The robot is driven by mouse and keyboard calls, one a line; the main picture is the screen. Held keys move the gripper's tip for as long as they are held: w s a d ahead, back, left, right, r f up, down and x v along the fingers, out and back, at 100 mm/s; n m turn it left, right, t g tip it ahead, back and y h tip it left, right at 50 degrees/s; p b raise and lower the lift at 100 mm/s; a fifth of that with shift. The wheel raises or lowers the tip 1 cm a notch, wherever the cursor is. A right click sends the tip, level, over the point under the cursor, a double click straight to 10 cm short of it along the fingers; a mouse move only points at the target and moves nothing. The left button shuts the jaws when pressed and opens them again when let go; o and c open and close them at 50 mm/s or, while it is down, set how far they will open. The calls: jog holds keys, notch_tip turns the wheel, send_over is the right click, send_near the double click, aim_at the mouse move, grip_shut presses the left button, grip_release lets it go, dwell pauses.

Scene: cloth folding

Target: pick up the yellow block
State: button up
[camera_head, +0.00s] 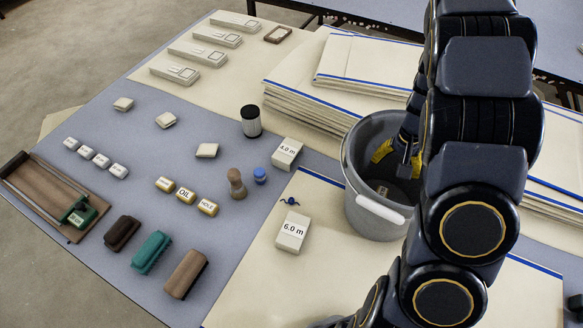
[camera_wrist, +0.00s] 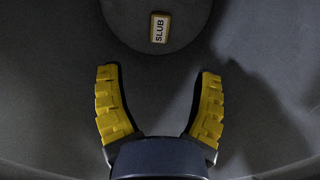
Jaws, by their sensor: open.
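A small block with yellow sides and a pale label reading "SLUB" (camera_wrist: 160,28) lies on the floor of the grey bucket (camera_head: 374,215). It shows only as a small pale spot in the head view. My gripper (camera_wrist: 158,73) has yellow ribbed fingers spread wide, with nothing between them. The block lies beyond the fingertips, roughly centred between them, and apart from them. In the head view my gripper (camera_head: 400,160) reaches down inside the bucket, partly hidden by my arm. Three other yellow-gold blocks stand in a row on the table, one reading "OIL" (camera_head: 185,194).
The bucket wall surrounds my gripper. Stacked cream cloth panels (camera_head: 300,95) stand behind the bucket. A "6.0 m" block (camera_head: 293,232) and a "4.0 m" block (camera_head: 287,152) lie left of it.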

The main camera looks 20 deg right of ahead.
notch_tip(320, 180, up, 11)
jog(key=w+a+n, duration=0.1)
jog(key=w+a, duration=0.1)
jog(key=a, duration=0.1)
jog(key=w+a+n, duration=0.3)
jog(key=w+a, duration=0.1)
jog(key=a, duration=0.1)
jog(key=shift+w+a, duration=0.3)
jog(key=shift+w, duration=0.05)
jog(key=w+a+n, duration=0.5)
jog(key=a+n, duration=0.1)
jog(key=a, duration=0.7)
jog(key=n, duration=0.8)
send_over(207, 205)
jog(key=f, duration=1.6)
jog(key=shift+s+d+f, duration=0.1)
jog(key=shift+s+d, duration=0.15)
jog(key=shift+d, duration=0.05)
jog(key=f, duration=0.8)
jog(key=shift+w+a+f, duration=0.1)
jog(key=shift+w+a, duration=0.05)
jog(key=shift+a, duration=0.1)
jog(key=c, duration=1.1)
